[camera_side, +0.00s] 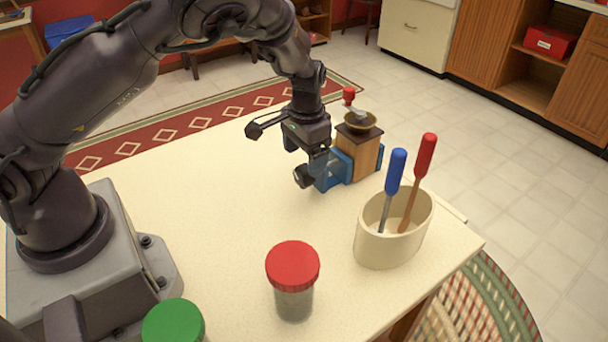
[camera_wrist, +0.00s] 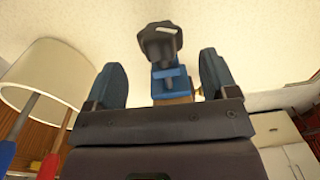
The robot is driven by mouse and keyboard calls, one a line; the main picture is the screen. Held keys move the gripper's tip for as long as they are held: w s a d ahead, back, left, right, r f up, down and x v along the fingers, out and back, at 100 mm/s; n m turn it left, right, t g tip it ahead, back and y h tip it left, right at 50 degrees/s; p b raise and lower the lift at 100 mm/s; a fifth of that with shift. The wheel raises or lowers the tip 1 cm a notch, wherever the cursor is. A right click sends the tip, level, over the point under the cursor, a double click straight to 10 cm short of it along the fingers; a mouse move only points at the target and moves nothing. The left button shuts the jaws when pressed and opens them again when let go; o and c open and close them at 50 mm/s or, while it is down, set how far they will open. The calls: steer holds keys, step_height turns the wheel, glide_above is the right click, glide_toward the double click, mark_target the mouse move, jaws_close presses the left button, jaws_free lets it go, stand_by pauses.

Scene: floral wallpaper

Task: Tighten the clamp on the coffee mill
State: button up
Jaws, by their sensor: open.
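The coffee mill (camera_side: 358,152) stands near the table's far edge in the side view, with a wooden body, a brass bowl and a red crank knob. Its blue clamp (camera_side: 334,170) is at its lower left and ends in a black knob (camera_side: 304,176). My gripper (camera_side: 306,156) is open beside the mill, just above the clamp knob. In the wrist view, the black knob (camera_wrist: 160,42) and blue clamp (camera_wrist: 173,77) show between my two spread fingers, with gaps on both sides. I cannot tell how deep the knob sits between the fingers.
A cream crock (camera_side: 376,246) holding a blue-handled and a red-handled tool stands right of the mill. A red-lidded jar (camera_side: 292,280) and a green-lidded jar (camera_side: 172,322) stand at the front. The table (camera_side: 215,215) is clear in the middle.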

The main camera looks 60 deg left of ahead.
mark_target(305, 176)
step_height(305, 176, down, 6)
steer(key=shift+a+f, duration=0.1)
steer(key=shift+a, duration=0.05)
steer(key=shift+c, duration=0.4)
steer(key=c, duration=0.8)
steer(key=shift+c, duration=0.2)
steer(key=shift+y, duration=0.3)
steer(key=y, duration=0.5)
steer(key=shift+y, duration=2.6)
